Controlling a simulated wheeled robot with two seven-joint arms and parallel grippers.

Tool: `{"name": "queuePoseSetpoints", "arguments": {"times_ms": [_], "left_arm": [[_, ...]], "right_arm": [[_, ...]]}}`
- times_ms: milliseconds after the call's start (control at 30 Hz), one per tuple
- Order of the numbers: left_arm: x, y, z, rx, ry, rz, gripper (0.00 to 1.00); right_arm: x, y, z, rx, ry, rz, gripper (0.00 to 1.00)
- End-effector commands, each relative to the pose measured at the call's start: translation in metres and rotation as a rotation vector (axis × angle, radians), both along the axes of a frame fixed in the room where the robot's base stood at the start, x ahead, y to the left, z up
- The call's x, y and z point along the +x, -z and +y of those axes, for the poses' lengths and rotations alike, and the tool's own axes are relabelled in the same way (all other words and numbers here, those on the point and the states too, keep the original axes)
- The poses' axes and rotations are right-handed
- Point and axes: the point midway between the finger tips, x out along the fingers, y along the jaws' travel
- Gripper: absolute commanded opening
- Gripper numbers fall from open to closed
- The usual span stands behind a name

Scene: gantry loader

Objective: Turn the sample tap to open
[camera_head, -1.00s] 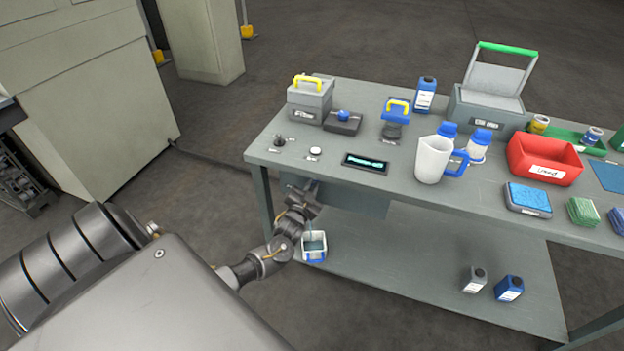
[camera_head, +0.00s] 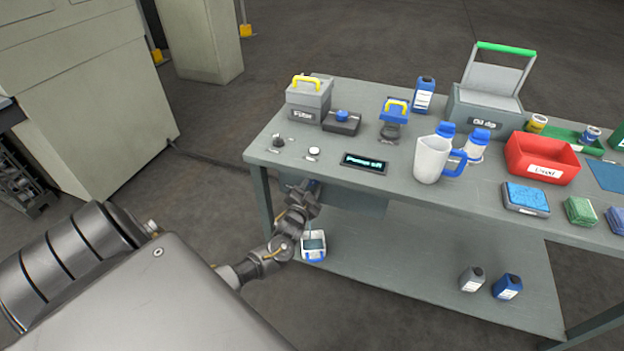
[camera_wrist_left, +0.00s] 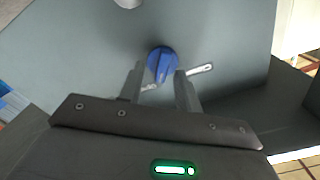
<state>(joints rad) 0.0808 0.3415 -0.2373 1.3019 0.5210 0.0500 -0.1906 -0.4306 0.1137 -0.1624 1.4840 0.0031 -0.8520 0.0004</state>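The sample tap has a blue knob (camera_wrist_left: 162,63) on a grey panel (camera_wrist_left: 75,55) in the left wrist view. My left gripper (camera_wrist_left: 161,72) is open, with one finger on each side of the knob's near part. Small gaps seem to show between the fingers and the knob. In the head view my left gripper (camera_head: 311,192) is at the bench's front, below the top's edge. A small patch of blue (camera_head: 314,185) shows at its tip, and the rest of the tap is hidden there. My right gripper is not in view.
A display (camera_head: 364,162) reads "Pump off". A jug (camera_head: 432,160) and a red bin (camera_head: 545,157) stand farther right. Two bottles are on the lower shelf (camera_head: 400,270).

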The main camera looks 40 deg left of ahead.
Motion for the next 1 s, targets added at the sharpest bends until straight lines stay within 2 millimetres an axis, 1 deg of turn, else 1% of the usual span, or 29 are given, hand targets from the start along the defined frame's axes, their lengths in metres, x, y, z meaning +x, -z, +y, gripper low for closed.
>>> {"name": "queuePoseSetpoints", "arguments": {"times_ms": [233, 333, 400, 500, 700, 867, 1000], "left_arm": [[-0.002, 0.0, 0.0, 0.0, -0.001, 0.0, 0.34], [-0.009, 0.0, -0.002, -0.001, -0.001, 0.0, 0.34], [-0.018, 0.0, -0.006, -0.002, 0.0, 0.001, 0.34], [-0.037, 0.001, -0.012, -0.003, 0.0, 0.003, 0.34], [-0.074, 0.0, -0.025, -0.002, -0.001, 0.003, 0.34], [-0.094, 0.0, -0.032, -0.001, -0.001, 0.001, 0.34], [-0.101, 0.0, -0.035, -0.001, -0.001, -0.001, 0.34]], "right_arm": [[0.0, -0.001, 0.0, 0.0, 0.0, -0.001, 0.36], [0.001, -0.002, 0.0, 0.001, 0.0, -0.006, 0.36], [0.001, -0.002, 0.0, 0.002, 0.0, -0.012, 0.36], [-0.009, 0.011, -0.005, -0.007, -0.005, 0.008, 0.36], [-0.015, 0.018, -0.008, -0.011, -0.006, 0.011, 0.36], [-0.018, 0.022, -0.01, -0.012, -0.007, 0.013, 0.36], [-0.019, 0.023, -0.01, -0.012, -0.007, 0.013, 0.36]]}}
